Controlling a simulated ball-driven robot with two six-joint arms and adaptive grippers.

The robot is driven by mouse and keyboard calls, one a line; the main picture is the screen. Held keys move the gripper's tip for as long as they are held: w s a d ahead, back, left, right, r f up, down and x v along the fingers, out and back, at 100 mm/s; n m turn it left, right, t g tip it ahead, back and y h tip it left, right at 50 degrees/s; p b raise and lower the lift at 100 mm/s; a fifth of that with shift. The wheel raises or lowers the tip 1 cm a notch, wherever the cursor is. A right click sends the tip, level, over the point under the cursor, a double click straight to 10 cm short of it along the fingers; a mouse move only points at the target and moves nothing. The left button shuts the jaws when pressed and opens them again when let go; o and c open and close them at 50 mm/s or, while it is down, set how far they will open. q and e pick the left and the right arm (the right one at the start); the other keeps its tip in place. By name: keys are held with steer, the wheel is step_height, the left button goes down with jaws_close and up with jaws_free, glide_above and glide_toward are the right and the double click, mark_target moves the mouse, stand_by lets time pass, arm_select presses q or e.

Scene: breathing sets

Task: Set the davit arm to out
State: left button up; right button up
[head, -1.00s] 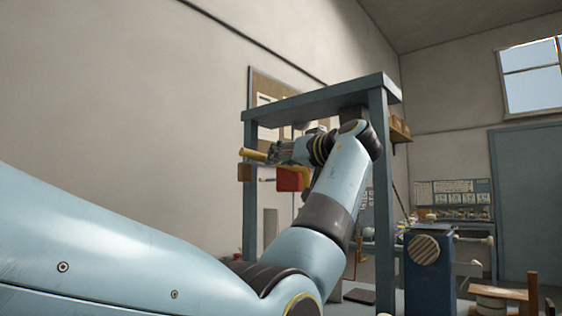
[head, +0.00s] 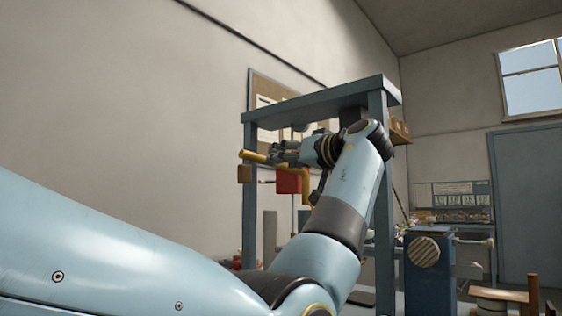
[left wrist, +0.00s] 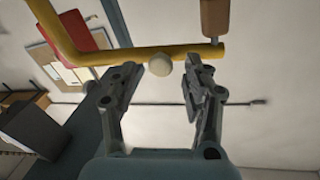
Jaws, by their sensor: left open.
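The davit arm (head: 256,157) is a yellow bent bar in front of the blue frame, with a brown block (head: 244,174) hanging at its left end. My left gripper (head: 280,148) is open close to the bar. In the left wrist view its fingers (left wrist: 157,76) lie on either side of the knob; I cannot tell whether they touch it. My right gripper is not in view.
A blue frame (head: 330,98) stands around the davit, with a red block (head: 287,182) below the bar and a notice board (head: 265,92) behind. A blue machine (head: 427,270) and a wooden piece (head: 532,297) stand at lower right. The left wall side looks clear.

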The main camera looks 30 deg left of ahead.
arm_select(q)
steer(key=v, duration=0.5)
steer(key=shift+s+d, duration=0.1)
steer(key=shift+d, duration=0.15)
